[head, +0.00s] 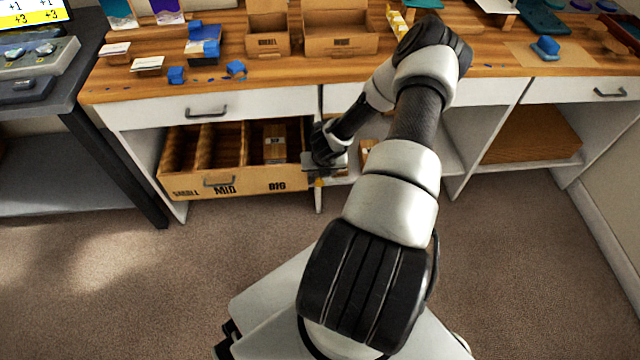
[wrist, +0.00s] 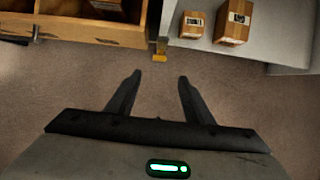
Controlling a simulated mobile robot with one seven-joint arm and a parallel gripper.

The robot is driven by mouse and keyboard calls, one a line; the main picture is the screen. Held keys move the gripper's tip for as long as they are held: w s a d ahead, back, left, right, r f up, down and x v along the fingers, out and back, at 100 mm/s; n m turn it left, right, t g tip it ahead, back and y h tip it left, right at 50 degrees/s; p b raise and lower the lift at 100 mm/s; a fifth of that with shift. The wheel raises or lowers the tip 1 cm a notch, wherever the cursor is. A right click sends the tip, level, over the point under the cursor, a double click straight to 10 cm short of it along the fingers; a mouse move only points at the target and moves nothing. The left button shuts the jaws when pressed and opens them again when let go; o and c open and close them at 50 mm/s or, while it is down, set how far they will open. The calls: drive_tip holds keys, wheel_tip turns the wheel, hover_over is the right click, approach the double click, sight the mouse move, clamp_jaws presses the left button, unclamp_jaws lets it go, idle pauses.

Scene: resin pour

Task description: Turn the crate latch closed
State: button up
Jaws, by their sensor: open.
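The wooden crate (head: 250,184), marked SMALL, MID and BIG, sits pulled partly out below the worktop. Its front wall (wrist: 95,33) shows at the upper left of the wrist view. A small orange-yellow piece, which looks like the latch (wrist: 160,57), is at the crate's right corner; it also shows in the head view (head: 318,183). My gripper (wrist: 159,78) is open and empty. Its two fingers point toward the latch, which lies just beyond the fingertips and between their lines. No contact shows. In the head view my wrist hides the fingertips.
Two cardboard boxes (wrist: 194,23) (wrist: 234,22) stand on the grey shelf (wrist: 270,42) right of the crate. One box (head: 275,142) lies in the crate's BIG compartment. A closed drawer (head: 215,108) is above the crate. The carpet in front is clear.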

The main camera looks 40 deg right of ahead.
sight(320, 182)
drive_tip(key=b+x, duration=0.4)
drive_tip(key=x, duration=1.2)
drive_tip(key=shift+s+a+b, duration=0.1)
drive_tip(key=shift+b, duration=0.3)
clamp_jaws()
